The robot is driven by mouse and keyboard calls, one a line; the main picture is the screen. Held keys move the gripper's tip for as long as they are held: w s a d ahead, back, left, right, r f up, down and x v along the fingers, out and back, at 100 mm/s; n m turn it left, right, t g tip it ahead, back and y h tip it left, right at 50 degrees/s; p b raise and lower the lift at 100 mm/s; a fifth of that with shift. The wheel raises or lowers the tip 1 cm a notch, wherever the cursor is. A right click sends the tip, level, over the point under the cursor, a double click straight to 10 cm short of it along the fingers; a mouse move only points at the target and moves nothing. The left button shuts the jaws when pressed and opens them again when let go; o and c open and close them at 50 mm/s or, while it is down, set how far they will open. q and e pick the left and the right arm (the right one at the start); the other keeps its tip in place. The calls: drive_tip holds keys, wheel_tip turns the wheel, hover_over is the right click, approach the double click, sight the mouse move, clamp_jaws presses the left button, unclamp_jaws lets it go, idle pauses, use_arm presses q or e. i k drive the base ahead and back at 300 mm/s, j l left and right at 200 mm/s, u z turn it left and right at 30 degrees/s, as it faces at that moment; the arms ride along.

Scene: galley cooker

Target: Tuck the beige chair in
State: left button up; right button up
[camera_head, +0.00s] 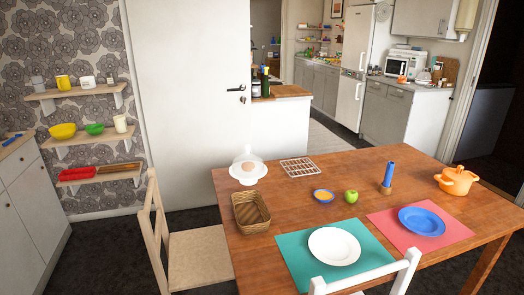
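The beige chair (197,259) stands at the left end of the wooden table (285,212). Its slatted back is on the left, away from the table, and its seat faces right with the right edge close to the table's left edge. Floor shows around the chair on its far side. The lower legs are not clearly seen. Neither of my grippers shows in this view.
A white chair (375,276) stands at the table's near side. A wicker basket (251,212) sits near the table's left edge. A white door (185,95) is behind, and a white cabinet (30,205) stands at left. Dark floor (100,250) lies between cabinet and beige chair.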

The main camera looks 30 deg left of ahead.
sight(199, 257)
drive_tip(key=k+j+u, duration=0.2)
drive_tip(key=j+u, duration=0.15)
drive_tip(key=j, duration=0.35)
drive_tip(key=k+j+u, duration=0.1)
drive_tip(key=j+u, duration=0.3)
drive_tip(key=j, duration=0.3)
drive_tip(key=j+u, duration=0.35)
drive_tip(key=j, duration=0.35)
